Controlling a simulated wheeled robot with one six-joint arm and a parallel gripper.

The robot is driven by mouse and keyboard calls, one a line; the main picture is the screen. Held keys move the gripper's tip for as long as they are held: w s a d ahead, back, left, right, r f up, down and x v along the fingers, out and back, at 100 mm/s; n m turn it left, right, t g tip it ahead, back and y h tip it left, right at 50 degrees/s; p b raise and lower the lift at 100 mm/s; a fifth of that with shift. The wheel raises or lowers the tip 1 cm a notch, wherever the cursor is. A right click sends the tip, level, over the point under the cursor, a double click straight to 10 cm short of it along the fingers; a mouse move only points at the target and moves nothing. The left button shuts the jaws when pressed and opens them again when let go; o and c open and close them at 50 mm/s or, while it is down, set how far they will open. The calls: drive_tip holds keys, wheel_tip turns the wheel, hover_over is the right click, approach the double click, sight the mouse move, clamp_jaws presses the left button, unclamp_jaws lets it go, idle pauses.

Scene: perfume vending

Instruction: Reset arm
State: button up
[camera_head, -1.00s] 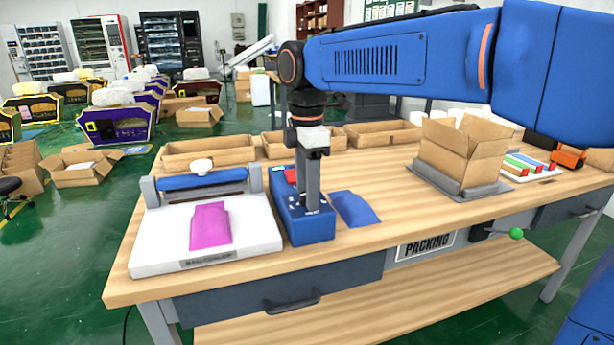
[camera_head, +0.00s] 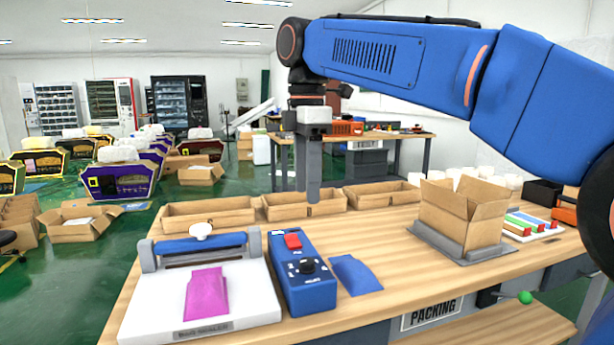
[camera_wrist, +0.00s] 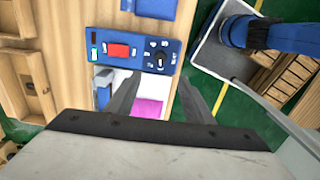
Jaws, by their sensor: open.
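My gripper (camera_head: 313,198) hangs with its fingers down, raised above the packing table (camera_head: 400,285) near the blue control box in the head view. It is open and empty. The two fingers (camera_wrist: 158,92) show spread apart in the wrist view, with nothing between them. The blue control box (camera_head: 303,285) has a red switch and a black knob; it also shows beyond the fingers in the wrist view (camera_wrist: 137,60). To its left stands the white bag sealer (camera_head: 245,302) with a magenta pouch (camera_head: 206,294) on it.
A blue pouch (camera_head: 355,275) lies right of the control box. An open carton (camera_head: 460,212) stands on a grey plate at the right. Low open boxes (camera_head: 207,213) line the table's back edge. The air around my gripper looks clear.

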drive_tip(key=shift+r, duration=0.6)
drive_tip(key=s+d+f+m+t, duration=0.1)
drive_tip(key=s+d+f+m, duration=0.4)
drive_tip(key=d, duration=0.4)
drive_tip(key=s+d+f+m+t, duration=0.1)
drive_tip(key=s+d+f+m, duration=0.2)
drive_tip(key=d+f+m, duration=0.4)
drive_tip(key=s+d+f+m+t, duration=0.1)
drive_tip(key=s+d+f+m, duration=0.3)
drive_tip(key=f, duration=0.6)
drive_tip(key=s+d+f+m+t, duration=0.1)
drive_tip(key=s+d+f+m, duration=0.4)
drive_tip(key=s+d+f, duration=0.2)
wheel_tip(320, 180, down, 4)
drive_tip(key=shift+s+r+t, duration=0.2)
drive_tip(key=shift+s+t, duration=0.2)
drive_tip(key=shift+s, duration=0.7)
